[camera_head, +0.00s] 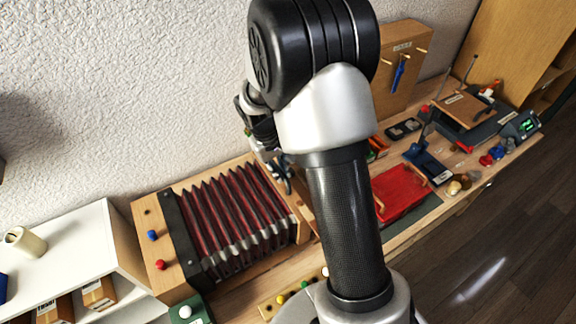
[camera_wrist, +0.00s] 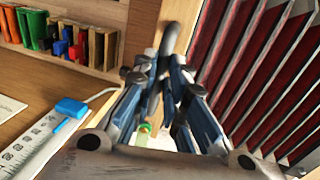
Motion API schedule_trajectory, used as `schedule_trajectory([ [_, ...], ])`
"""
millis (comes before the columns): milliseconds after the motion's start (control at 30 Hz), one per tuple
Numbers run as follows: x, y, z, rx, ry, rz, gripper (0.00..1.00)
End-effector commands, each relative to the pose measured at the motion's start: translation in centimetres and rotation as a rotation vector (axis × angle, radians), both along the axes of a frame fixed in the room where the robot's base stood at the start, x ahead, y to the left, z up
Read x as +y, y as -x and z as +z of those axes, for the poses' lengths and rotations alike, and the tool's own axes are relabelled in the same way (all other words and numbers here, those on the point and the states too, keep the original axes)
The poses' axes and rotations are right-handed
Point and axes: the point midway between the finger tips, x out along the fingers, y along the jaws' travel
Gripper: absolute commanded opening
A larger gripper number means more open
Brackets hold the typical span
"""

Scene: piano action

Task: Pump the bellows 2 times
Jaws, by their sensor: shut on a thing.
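The bellows (camera_head: 236,218) has dark red pleats between wooden end boards and stands spread open on the bench at left-centre in the head view. Its pleats (camera_wrist: 262,72) fill the right side of the wrist view. My gripper (camera_head: 284,182) is at the right end of the bellows, partly hidden by my arm. In the wrist view my gripper's fingers (camera_wrist: 165,88) are closed around a dark curved handle (camera_wrist: 172,38), next to the pleats. The handle's lower part is hidden between the fingers.
Blue and red knobs (camera_head: 152,236) sit on the left end board. A white shelf (camera_head: 75,235) stands at far left. A red tray (camera_head: 398,190) and small tools lie right of my arm. A rack of coloured blocks (camera_wrist: 55,35) and a white strip (camera_wrist: 40,145) show in the wrist view.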

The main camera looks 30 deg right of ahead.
Motion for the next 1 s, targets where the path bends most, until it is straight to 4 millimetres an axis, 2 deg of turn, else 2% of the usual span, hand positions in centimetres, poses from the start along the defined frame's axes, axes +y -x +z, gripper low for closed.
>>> schedule_trajectory([
  [33,1.6,0.0,-0.1,-0.001,-0.002,0.007,0.0],
  [400,12.9,0.5,-0.1,0.0,-0.004,0.007,0.0],
  [600,17.7,0.6,0.0,-0.001,-0.004,0.004,0.0],
  [800,20.5,0.7,0.0,0.0,-0.004,0.002,0.0],
  [1000,21.5,0.7,0.0,-0.001,-0.004,-0.001,0.0],
])
